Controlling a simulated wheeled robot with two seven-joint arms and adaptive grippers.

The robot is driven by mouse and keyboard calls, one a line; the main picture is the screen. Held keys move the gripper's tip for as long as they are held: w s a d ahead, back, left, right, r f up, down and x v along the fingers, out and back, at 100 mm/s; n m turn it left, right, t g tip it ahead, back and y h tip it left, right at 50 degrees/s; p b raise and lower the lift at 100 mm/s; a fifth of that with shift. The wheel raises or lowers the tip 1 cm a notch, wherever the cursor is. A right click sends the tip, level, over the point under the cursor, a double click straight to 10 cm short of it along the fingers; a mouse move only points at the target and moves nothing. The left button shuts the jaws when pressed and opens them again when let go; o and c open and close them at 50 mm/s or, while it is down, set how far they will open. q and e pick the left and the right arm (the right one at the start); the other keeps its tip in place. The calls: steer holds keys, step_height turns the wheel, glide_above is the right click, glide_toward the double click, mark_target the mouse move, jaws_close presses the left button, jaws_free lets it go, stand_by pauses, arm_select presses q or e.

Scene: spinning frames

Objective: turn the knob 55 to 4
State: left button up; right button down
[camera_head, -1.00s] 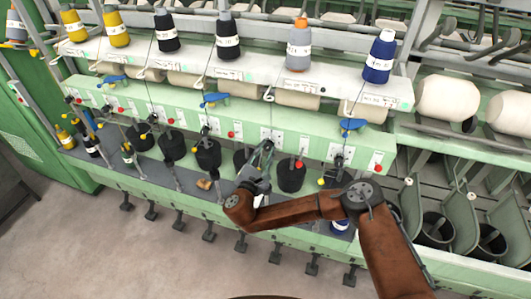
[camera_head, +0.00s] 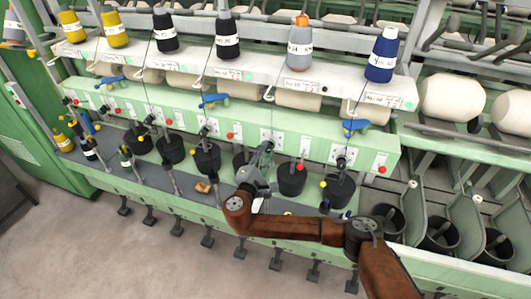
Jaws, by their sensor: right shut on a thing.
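My right gripper (camera_head: 265,150) reaches up from below to the green panel (camera_head: 225,127) of the spinning frame. Its fingers are shut at a small white plate, on what appears to be a knob there. The fingers hide the knob itself, and no number or pointer on it can be read. Similar small white plates with dark knobs, such as the plate (camera_head: 341,155) to the right, sit along the same panel. My left gripper is not in view.
Black cylindrical pots, such as the pot (camera_head: 291,179), stand close on both sides of my gripper. Yarn cones, including a blue cone (camera_head: 382,56), stand on the white shelf above. Blue levers (camera_head: 355,126) stick out of the panel. Open floor (camera_head: 130,255) lies in front.

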stand_by(0.3)
steer(key=c, duration=1.7)
jaws_free()
steer(key=shift+o, duration=0.2)
steer(key=v, duration=1.2)
